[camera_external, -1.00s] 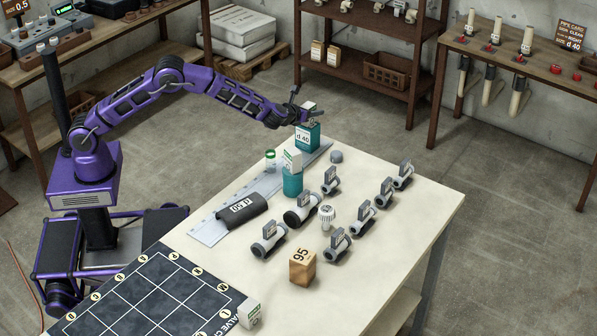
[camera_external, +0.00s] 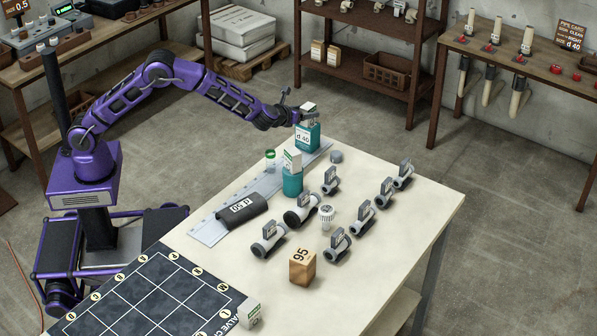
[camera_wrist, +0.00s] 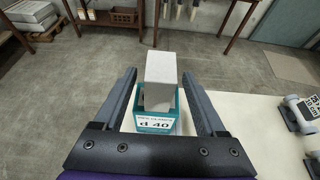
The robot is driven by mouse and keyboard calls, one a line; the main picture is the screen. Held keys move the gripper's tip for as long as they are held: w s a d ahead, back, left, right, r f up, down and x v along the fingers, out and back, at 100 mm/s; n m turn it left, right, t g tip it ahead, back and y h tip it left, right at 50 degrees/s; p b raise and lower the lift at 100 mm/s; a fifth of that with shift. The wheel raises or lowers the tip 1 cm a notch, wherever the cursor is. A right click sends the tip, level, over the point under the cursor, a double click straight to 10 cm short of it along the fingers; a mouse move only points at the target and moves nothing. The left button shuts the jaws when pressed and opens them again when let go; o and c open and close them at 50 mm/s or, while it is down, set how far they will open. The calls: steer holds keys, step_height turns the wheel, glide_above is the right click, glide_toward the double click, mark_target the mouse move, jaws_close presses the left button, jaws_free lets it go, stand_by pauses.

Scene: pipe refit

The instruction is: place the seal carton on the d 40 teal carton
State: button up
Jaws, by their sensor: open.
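The d 40 teal carton (camera_external: 307,137) stands upright at the far end of the table; its label faces me in the wrist view (camera_wrist: 156,122). A pale box, which I take to be the seal carton (camera_external: 309,107), sits on its top, and in the wrist view it is a plain grey-white block (camera_wrist: 161,69). Its own label is not readable. My gripper (camera_wrist: 160,75) is open, with one finger on each side of the pale box and a gap to both. In the external view my gripper (camera_external: 302,116) is at the box's height.
Several grey valve fittings (camera_external: 330,180), a black d 50 sleeve (camera_external: 242,209) and a brown 95 block (camera_external: 302,267) occupy the table. The table's right front is clear.

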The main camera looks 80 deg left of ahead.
steer(key=v, duration=0.7)
